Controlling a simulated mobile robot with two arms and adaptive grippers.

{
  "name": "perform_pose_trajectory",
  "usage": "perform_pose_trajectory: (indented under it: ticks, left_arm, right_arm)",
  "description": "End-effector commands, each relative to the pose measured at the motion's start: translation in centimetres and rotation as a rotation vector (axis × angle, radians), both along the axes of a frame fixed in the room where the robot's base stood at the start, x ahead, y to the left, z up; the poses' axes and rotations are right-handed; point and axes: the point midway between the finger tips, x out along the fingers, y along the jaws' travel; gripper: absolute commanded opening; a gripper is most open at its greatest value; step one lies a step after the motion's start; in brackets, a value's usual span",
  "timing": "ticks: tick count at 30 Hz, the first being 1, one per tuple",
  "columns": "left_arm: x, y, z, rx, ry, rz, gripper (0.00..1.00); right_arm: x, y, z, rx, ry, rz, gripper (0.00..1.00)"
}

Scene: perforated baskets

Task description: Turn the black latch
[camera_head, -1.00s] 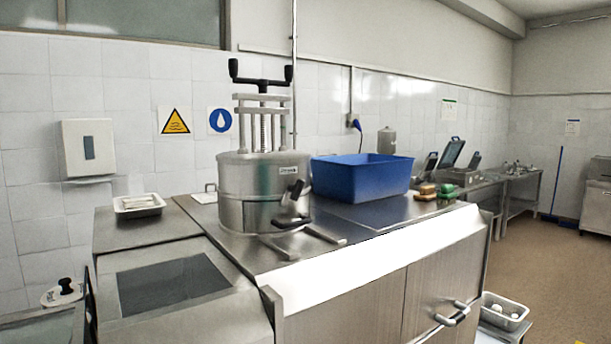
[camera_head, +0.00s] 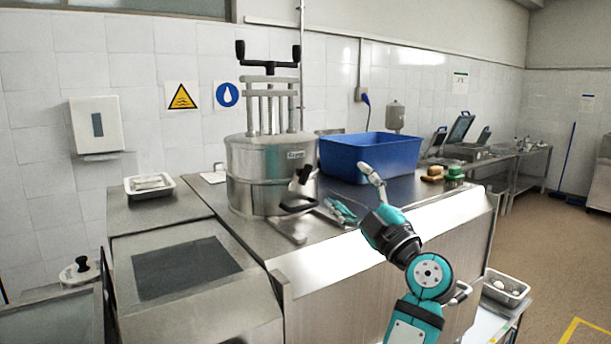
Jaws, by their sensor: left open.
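A steel press with a round drum (camera_head: 258,172) stands on the counter. A small black latch-like lever (camera_head: 304,174) sits tilted on the drum's front right side. A black loop handle (camera_head: 298,206) is just below it; I cannot tell which of these two is the latch meant. My left gripper (camera_head: 347,189) is open and empty to the right of both, its fingers spread and pointing left toward the drum, apart from the black parts. Its upper finger overlaps the blue bin in the picture. My right gripper is not in view.
A steel tray (camera_head: 150,187) lies at left. A black T-handle (camera_head: 268,60) tops the press. Some counter before the drum is clear.

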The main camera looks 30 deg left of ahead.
Motion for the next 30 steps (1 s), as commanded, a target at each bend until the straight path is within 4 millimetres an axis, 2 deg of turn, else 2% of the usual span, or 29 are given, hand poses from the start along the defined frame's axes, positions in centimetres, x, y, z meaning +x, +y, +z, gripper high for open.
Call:
perform_pose_trajectory:
  ticks: [3, 6, 10, 13, 17, 30]
  left_arm:
    - [0.4, -0.1, 0.0, -0.196, 0.078, 0.058, 0.73]
    - [0.5, -0.5, -0.5, -0.297, 0.142, 0.08, 0.73]
    - [0.5, -0.6, -0.8, -0.349, 0.181, 0.09, 0.73]
    - [0.8, 0.2, -0.7, -0.352, 0.184, 0.095, 0.73]
    - [1.6, 2.3, -0.5, -0.349, 0.183, 0.098, 0.73]
    - [5.3, 11.1, -0.4, -0.348, 0.183, 0.096, 0.73]
  right_arm:
    - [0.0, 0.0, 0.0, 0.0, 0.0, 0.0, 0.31]
    - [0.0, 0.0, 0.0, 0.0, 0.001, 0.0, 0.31]
    - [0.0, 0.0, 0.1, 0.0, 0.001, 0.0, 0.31]
    - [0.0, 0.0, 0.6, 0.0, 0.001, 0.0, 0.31]
    - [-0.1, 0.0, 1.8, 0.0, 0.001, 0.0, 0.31]
    - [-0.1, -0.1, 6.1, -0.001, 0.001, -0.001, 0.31]
